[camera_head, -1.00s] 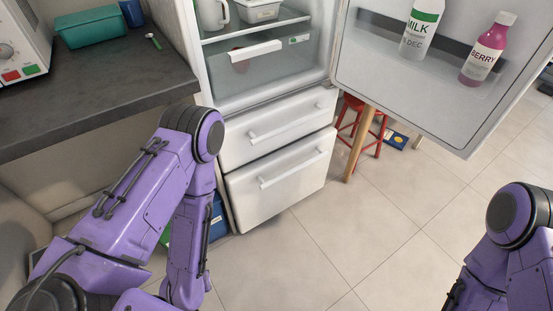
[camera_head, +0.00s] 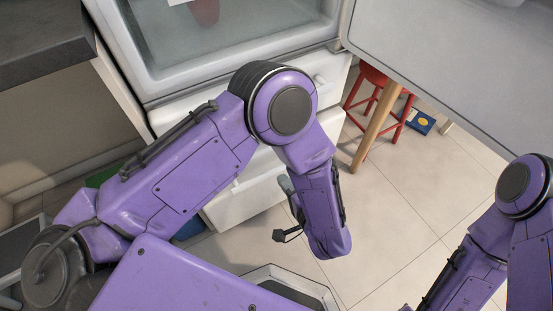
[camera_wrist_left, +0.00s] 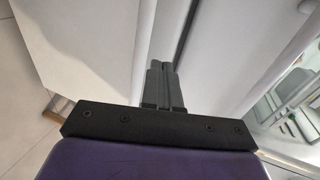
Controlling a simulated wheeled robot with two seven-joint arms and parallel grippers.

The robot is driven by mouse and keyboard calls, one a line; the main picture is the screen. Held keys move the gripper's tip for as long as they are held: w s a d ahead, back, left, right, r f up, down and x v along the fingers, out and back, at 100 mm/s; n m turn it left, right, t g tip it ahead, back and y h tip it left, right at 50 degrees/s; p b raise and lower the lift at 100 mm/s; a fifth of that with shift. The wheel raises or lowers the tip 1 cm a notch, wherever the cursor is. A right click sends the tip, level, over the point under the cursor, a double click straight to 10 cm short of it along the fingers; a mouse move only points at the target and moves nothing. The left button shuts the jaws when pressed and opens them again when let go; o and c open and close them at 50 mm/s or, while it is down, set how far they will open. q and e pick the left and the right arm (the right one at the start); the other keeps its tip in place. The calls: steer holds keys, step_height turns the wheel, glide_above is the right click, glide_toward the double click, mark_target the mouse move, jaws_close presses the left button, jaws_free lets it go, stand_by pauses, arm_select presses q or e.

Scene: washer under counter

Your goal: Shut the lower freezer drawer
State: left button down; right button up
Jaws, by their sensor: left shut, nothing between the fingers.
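The lower freezer drawer (camera_head: 232,207) is a white front low on the fridge in the head view, largely covered by my left arm. How far it stands out is hard to tell. The white upper drawer (camera_head: 331,80) is above it, also partly covered. My left gripper (camera_wrist_left: 160,67) is shut and empty in the left wrist view, its dark fingers in front of white panels with a shadowed gap between them. I cannot tell whether the fingertips touch. In the head view the forearm hangs in front of the lower drawer and hides most of the hand. My right gripper is out of view.
The open fridge door (camera_head: 455,50) fills the upper right. A red stool (camera_head: 375,77) and a wooden leg (camera_head: 377,125) stand beneath it. The dark counter (camera_head: 40,45) is at upper left. Tiled floor (camera_head: 395,205) is free at right.

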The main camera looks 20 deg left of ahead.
mark_target(264, 157)
arm_select(q)
steer(key=b+x, duration=0.1)
steer(key=x, duration=0.8)
steer(key=shift+w+a+b, duration=0.15)
steer(key=shift+a+b, duration=0.05)
steer(key=shift+b, duration=0.1)
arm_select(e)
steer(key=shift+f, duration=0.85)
